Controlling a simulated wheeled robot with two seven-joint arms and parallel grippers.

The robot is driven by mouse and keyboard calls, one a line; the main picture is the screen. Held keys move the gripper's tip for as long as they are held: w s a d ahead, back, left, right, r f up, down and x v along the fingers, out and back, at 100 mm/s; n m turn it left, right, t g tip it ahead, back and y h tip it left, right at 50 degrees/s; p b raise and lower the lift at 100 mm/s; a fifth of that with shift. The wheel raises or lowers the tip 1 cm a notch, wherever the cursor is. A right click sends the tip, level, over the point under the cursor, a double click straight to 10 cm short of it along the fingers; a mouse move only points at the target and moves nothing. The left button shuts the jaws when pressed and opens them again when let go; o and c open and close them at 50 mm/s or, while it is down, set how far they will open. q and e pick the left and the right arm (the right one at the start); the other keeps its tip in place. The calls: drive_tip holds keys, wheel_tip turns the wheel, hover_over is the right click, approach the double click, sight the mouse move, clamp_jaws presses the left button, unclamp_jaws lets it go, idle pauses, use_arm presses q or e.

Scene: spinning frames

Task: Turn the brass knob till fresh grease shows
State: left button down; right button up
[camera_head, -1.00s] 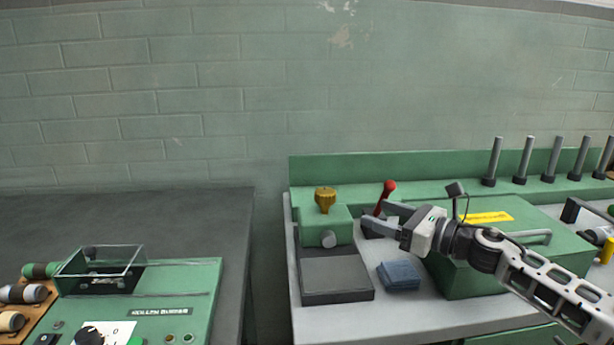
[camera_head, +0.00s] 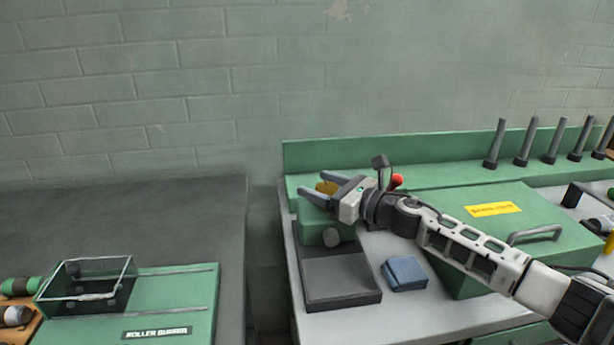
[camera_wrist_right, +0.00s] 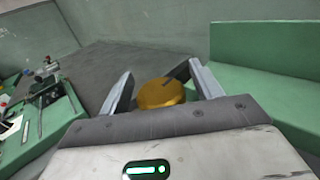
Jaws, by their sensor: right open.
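The brass knob (camera_head: 326,187) sits on top of the small green block (camera_head: 318,220) at the back left of the right bench. My right gripper (camera_head: 326,187) is open, with its fingers on either side of the knob. In the right wrist view the knob (camera_wrist_right: 160,93) shows as a round brass top between the two spread fingertips (camera_wrist_right: 158,88). I cannot tell whether either finger touches it. The knob's lower part is hidden behind the gripper. No grease can be made out. My left gripper is not in view.
A red-tipped lever (camera_head: 397,181) stands just behind my right wrist. A dark tray (camera_head: 340,300) and a blue folded cloth (camera_head: 404,273) lie in front. A green box with a handle (camera_head: 500,250) is at right, several upright pegs (camera_head: 525,142) behind it.

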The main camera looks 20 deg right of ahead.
drive_tip(key=shift+w+a, duration=0.15)
drive_tip(key=shift+w, duration=0.1)
drive_tip(key=c, duration=1)
drive_tip(key=shift+o, duration=0.2)
drive_tip(key=shift+r+m+h, duration=0.1)
drive_tip(key=shift+m+h, duration=0.2)
drive_tip(key=shift+h, duration=0.1)
